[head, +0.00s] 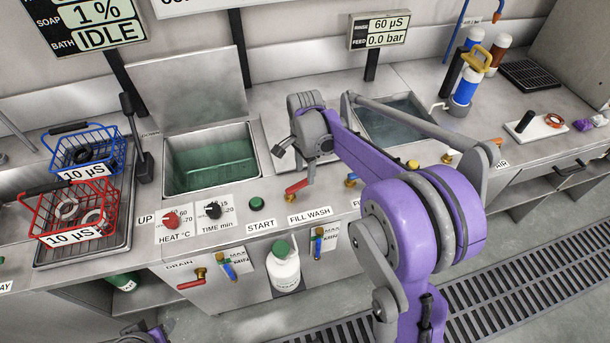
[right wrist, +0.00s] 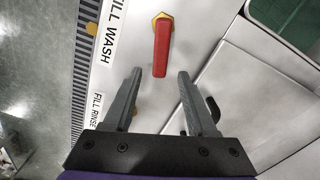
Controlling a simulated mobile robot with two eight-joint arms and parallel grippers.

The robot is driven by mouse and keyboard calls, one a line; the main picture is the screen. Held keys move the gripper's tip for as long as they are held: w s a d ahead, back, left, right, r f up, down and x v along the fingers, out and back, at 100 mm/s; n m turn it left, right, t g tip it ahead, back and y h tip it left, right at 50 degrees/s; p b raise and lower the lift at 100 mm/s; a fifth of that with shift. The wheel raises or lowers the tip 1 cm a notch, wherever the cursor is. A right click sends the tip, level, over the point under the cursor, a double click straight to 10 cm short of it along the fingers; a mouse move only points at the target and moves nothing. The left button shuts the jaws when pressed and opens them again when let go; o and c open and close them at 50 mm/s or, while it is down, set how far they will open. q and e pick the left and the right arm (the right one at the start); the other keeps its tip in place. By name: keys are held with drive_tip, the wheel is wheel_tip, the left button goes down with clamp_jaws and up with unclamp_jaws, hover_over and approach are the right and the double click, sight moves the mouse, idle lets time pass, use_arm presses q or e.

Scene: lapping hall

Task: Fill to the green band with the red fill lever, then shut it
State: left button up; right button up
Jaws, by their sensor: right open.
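The red fill lever (head: 297,187) sits on the counter edge above the FILL WASH label (head: 310,215). In the right wrist view the red lever (right wrist: 162,47) lies just beyond my fingertips, in line with the gap, on a yellow fitting. My right gripper (head: 294,164) is open and empty, over the counter beside the lever; it also shows in the right wrist view (right wrist: 159,82). The wash tank (head: 210,155) has an open lid and greenish contents. I cannot make out a green band. Part of my left arm shows at the bottom edge; its jaws are unclear.
A red drain lever (head: 190,284) and a blue lever (head: 228,270) are on the front panel. A white bottle (head: 283,272) stands below. A red basket (head: 73,213) and a blue basket (head: 84,150) are at left. The rinse tank (head: 400,125) is behind my right arm.

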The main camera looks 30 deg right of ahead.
sight(304, 182)
wheel_tip(304, 182, up, 8)
drive_tip(key=shift+f, duration=0.25)
idle(0.9)
wheel_tip(304, 182, down, 11)
drive_tip(key=b, duration=0.5)
drive_tip(key=shift+a+r, duration=0.1)
drive_tip(key=shift+a, duration=0.05)
clamp_jaws()
idle(0.4)
